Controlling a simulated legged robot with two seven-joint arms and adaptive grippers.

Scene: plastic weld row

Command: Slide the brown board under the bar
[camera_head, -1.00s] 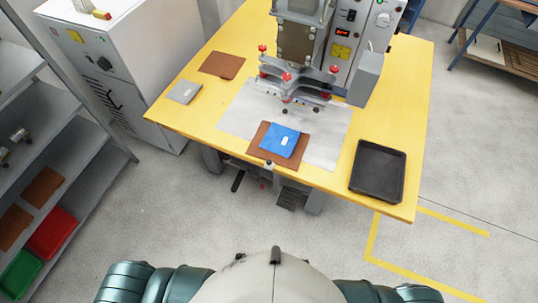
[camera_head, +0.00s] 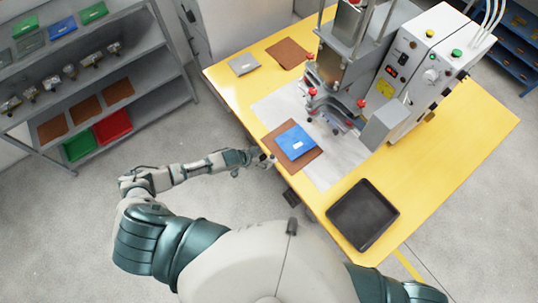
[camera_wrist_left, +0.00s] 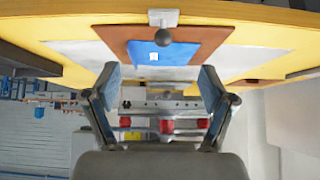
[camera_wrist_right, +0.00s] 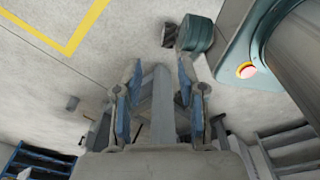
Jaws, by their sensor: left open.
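The brown board (camera_head: 308,161) lies flat on the pale sheet at the table's near edge, with a blue piece (camera_head: 296,141) bearing a white label on top. The board (camera_wrist_left: 110,36) and blue piece (camera_wrist_left: 143,55) also show in the left wrist view. The press's bar (camera_head: 338,113), with red knobs, stands just behind the board, which is in front of it. My left gripper (camera_head: 264,161) is near the table edge, left of the board; its fingers (camera_wrist_left: 158,88) are apart and empty. My right gripper (camera_wrist_right: 158,84) is open and empty above the floor, outside the head view.
A second brown board (camera_head: 288,53) and a grey piece (camera_head: 243,65) lie at the table's far left. A black tray (camera_head: 363,214) sits at the near right. A knob (camera_wrist_left: 164,37) projects at the table edge before the board. Shelves (camera_head: 150,105) stand left.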

